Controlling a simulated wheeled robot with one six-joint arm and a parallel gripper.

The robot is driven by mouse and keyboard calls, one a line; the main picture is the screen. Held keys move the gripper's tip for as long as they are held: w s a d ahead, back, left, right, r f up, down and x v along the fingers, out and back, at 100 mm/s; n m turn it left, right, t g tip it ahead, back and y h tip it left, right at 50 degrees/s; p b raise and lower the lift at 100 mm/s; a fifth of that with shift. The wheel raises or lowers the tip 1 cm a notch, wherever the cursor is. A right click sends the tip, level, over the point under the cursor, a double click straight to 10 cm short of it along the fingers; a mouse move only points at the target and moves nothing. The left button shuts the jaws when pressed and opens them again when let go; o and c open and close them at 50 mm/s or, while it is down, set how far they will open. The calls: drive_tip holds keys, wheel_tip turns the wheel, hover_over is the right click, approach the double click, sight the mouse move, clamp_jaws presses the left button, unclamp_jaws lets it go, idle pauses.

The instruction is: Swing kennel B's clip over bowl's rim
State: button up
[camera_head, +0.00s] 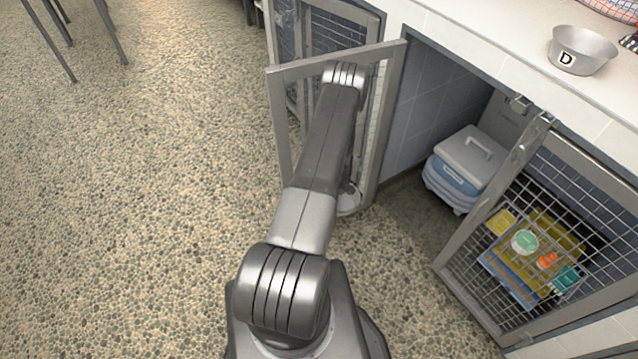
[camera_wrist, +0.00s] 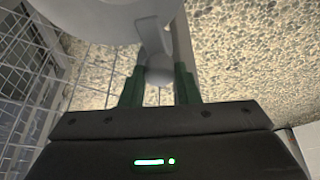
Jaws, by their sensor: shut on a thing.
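My gripper (camera_wrist: 160,82) has its green fingers on both sides of the round knob of a grey clip (camera_wrist: 153,38) in the wrist view and is shut on it. The clip's lever runs up from the knob, in front of the edge of a pale metal bowl (camera_wrist: 88,14). I cannot tell whether it lies over the rim or beside it. In the head view the bowl (camera_head: 350,205) shows low at the open kennel door (camera_head: 283,130), partly behind my arm. My gripper and the clip are hidden there. No letter B is visible.
A blue-and-white box (camera_head: 462,168) stands in the open kennel. A shut mesh door (camera_head: 470,245) at right has colourful items behind it. A bowl marked D (camera_head: 583,50) sits on the counter (camera_head: 500,45).

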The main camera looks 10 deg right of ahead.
drive_tip(key=shift+w+d+r+n+g, duration=0.1)
drive_tip(key=shift+n+g, duration=0.05)
drive_tip(key=shift+n, duration=0.35)
drive_tip(key=shift+w+d+n+g, duration=0.1)
drive_tip(key=shift+n+g, duration=0.05)
drive_tip(key=shift+n, duration=0.35)
drive_tip(key=shift+a+y, duration=0.1)
drive_tip(key=shift+y, duration=0.2)
drive_tip(key=o, duration=1)
drive_tip(key=shift+s, duration=0.1)
drive_tip(key=shift+c, duration=0.2)
drive_tip(key=p+v, duration=0.1)
drive_tip(key=v, duration=1.2)
drive_tip(key=shift+r, duration=0.4)
drive_tip(key=shift+f, duration=0.1)
drive_tip(key=b+x, duration=0.1)
drive_tip(key=x, duration=1.2)
drive_tip(key=shift+f, duration=0.4)
